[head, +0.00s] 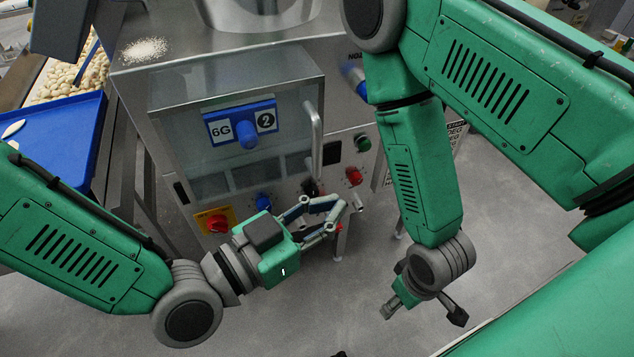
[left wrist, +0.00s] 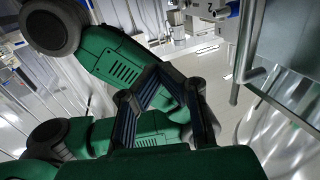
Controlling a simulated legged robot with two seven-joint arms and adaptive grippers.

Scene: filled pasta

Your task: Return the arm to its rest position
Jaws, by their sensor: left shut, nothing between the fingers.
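My left gripper (head: 336,216) reaches in from the left in the head view, in front of the machine's control panel. Its fingers are together with nothing between them. The linked fingers also show in the left wrist view (left wrist: 165,88), with green arm parts of mine behind them. My right arm hangs down at the right in the head view.
A steel machine (head: 235,90) with a door handle (head: 315,130), a red-and-yellow switch (head: 215,221) and coloured knobs stands close ahead of the left gripper. A blue tray (head: 60,135) and pale pasta (head: 75,78) lie at the left. Open floor (head: 300,320) shows in front.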

